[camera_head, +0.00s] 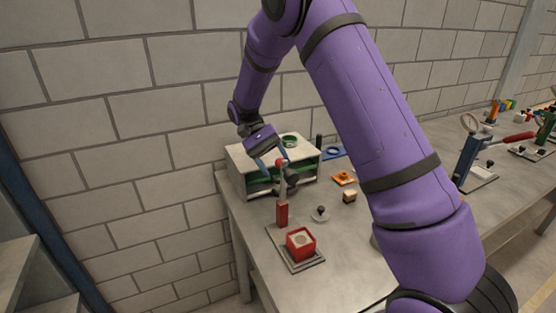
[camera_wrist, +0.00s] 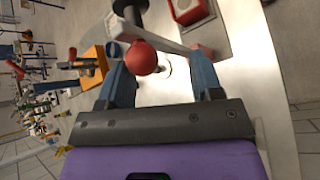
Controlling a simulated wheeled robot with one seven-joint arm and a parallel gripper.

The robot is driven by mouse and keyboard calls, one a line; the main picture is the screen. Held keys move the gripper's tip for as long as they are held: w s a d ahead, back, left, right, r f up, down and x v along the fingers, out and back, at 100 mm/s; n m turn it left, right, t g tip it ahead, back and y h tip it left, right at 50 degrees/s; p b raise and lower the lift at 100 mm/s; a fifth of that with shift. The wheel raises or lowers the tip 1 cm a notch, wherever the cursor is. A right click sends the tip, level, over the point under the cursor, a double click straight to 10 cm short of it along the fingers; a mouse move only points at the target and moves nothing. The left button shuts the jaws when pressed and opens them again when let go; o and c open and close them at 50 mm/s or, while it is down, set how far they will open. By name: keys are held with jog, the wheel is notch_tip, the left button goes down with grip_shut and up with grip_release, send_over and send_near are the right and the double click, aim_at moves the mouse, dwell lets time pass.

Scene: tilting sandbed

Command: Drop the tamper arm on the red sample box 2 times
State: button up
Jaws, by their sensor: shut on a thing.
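The tamper stands on the grey table with a red post (camera_head: 282,214) on a grey base plate. Its pale arm (camera_wrist: 165,36) is raised and carries a dark weight (camera_head: 291,174). A red ball knob (camera_wrist: 141,58) is at the arm's end. My gripper (camera_head: 271,159) is shut on this knob, above the post; in the wrist view its blue fingers (camera_wrist: 160,64) lie either side of the knob. The red sample box (camera_head: 300,243) sits open-topped on the base plate, in front of the post, with nothing touching its top. It also shows in the wrist view (camera_wrist: 187,12).
A pale cabinet (camera_head: 238,155) with green parts stands behind the tamper. A small round dish with a black knob (camera_head: 320,214), an orange piece (camera_head: 344,178) and a blue lever device (camera_head: 467,160) are to the right. The brick wall is close behind.

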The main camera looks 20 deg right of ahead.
jog(key=shift+o, duration=0.4)
jog(key=shift+d+r, duration=0.1)
jog(key=shift+r, duration=0.05)
jog(key=v, duration=1)
jog(key=shift+w+r, duration=0.2)
jog(key=shift+w, duration=0.15)
